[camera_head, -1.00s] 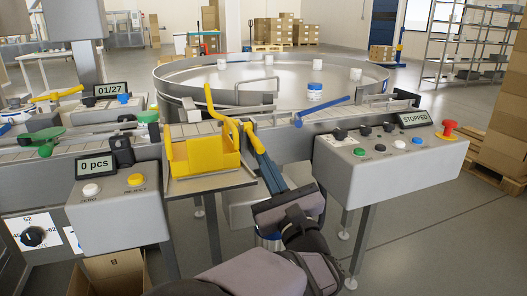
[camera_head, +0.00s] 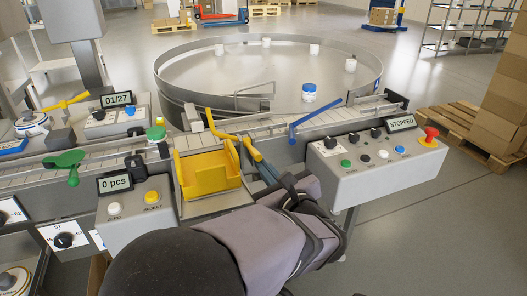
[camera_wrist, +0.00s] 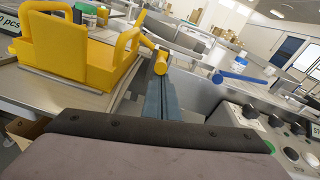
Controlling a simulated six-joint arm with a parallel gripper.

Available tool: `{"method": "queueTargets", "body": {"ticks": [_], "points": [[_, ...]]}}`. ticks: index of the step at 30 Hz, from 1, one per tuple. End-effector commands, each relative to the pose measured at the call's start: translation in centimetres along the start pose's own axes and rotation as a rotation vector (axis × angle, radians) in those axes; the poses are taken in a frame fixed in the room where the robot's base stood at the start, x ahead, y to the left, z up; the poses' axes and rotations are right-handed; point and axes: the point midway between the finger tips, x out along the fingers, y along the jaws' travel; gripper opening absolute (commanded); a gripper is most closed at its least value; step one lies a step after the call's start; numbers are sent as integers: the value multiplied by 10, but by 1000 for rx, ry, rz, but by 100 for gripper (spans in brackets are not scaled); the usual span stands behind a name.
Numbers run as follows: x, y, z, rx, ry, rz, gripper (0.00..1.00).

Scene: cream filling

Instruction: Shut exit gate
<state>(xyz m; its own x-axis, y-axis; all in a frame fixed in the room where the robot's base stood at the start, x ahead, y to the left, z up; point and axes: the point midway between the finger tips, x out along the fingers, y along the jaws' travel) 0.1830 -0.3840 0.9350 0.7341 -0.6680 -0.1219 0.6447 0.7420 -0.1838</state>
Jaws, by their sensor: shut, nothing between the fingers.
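No label marks the exit gate, so I cannot tell which lever belongs to it. A yellow lever (camera_head: 226,136) lies across the conveyor (camera_head: 285,122) behind the yellow tray (camera_head: 207,178). A blue lever (camera_head: 314,119) stands slanted over the belt to its right. My gripper (camera_head: 262,166) is shut and empty beside the yellow lever's near end; my forearm hides part of it. In the wrist view my blue fingers (camera_wrist: 164,82) point at the rounded yellow lever end (camera_wrist: 160,62); contact cannot be told. The blue lever (camera_wrist: 240,77) is farther right there.
The control box (camera_head: 375,162) with knobs, buttons and a red stop button (camera_head: 431,135) stands right of my arm. Its display (camera_head: 402,123) reads STOPPED. A round metal turntable (camera_head: 270,68) with several white jars lies behind. A green lever (camera_head: 65,162) is at left.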

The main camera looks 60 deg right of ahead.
Motion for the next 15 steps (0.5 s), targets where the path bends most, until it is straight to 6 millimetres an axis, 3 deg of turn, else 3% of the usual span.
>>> {"method": "queueTargets", "body": {"ticks": [1,15], "points": [[-1,-2,14,2,31,8,0],[-2,-5,31,17,341,69,0]]}}
